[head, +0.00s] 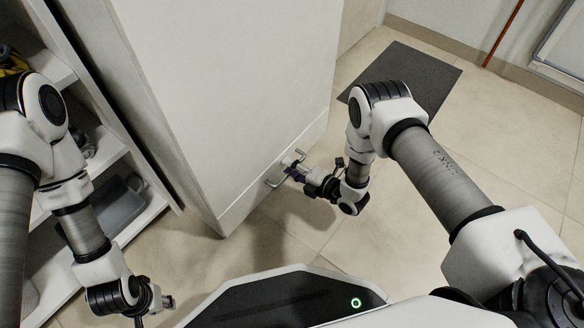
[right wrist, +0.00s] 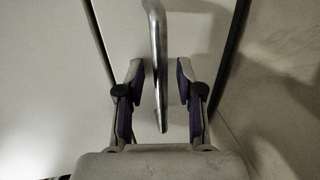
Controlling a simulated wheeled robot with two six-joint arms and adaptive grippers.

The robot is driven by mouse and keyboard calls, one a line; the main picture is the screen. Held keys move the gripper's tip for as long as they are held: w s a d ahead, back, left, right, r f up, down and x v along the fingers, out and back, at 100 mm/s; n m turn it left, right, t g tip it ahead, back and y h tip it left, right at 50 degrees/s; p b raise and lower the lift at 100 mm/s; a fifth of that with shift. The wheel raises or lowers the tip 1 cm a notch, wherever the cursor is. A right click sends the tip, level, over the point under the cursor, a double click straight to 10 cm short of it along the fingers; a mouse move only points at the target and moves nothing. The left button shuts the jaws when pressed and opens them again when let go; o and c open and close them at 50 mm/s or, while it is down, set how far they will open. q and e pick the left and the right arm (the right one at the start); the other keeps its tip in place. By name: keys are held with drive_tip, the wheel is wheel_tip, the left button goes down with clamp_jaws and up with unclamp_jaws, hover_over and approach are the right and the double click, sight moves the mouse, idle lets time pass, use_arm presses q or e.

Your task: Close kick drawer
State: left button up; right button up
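The kick drawer (head: 245,203) is the low white front at the foot of the tall white cabinet; its front also fills the middle of the right wrist view (right wrist: 205,25). Whether it stands out from the cabinet is hard to tell. It has a metal bar handle (right wrist: 157,60). My right gripper (head: 291,172) is at this handle. In the right wrist view my right gripper (right wrist: 161,84) is open, with one finger on each side of the bar and gaps between. My left gripper (head: 167,302) is low at the left, away from the drawer; its fingers are too small to read.
The tall white cabinet (head: 230,80) stands above the drawer. Open shelves (head: 150,208) with a grey bin (head: 118,212) are on the left. A dark mat (head: 425,75) lies on the tiled floor behind my right arm. The floor right of the drawer is clear.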

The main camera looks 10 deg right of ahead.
drive_tip(key=v, duration=1.2)
drive_tip(key=shift+f, duration=0.1)
